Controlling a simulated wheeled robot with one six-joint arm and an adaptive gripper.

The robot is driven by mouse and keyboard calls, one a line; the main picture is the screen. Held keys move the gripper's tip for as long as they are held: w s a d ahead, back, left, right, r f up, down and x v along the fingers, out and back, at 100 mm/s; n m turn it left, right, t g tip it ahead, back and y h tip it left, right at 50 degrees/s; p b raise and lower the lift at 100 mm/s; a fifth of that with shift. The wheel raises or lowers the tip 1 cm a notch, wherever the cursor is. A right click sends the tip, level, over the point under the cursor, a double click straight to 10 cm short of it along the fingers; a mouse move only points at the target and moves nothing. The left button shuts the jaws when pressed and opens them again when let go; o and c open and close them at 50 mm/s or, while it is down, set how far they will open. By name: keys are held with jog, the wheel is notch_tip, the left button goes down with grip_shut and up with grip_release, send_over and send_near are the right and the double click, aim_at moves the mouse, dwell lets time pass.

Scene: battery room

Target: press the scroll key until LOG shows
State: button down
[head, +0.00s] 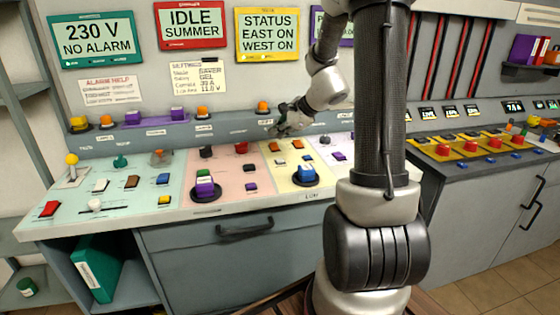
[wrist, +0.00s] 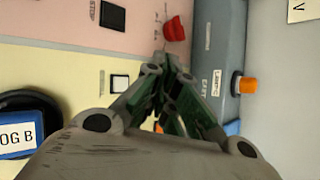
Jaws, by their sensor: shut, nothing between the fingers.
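The yellow-framed display (head: 267,35) on the wall reads STATUS, EAST ON, WEST ON. A pale square key (wrist: 120,81) lies left of my fingers there. I cannot tell which key is the scroll key. My gripper (head: 281,128) is shut and empty near the panel's back edge; its fingertips (wrist: 165,64) hide part of the panel.
A red knob (wrist: 175,28) stands on the pink panel just beyond my fingertips. An orange lamp or button (wrist: 244,85) sits on the grey ledge at the right. Other wall displays read 230 V NO ALARM (head: 98,40) and IDLE SUMMER (head: 190,24). My arm hides part of a purple display (head: 321,27).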

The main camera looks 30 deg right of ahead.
aim_at(278, 161)
jog(key=shift+f, duration=3.15)
jog(key=shift+f, duration=0.1)
jog(key=shift+f, duration=0.3)
jog(key=shift+f, duration=0.45)
jog(key=shift+r, duration=0.9)
jog(key=shift+r, duration=2.5)
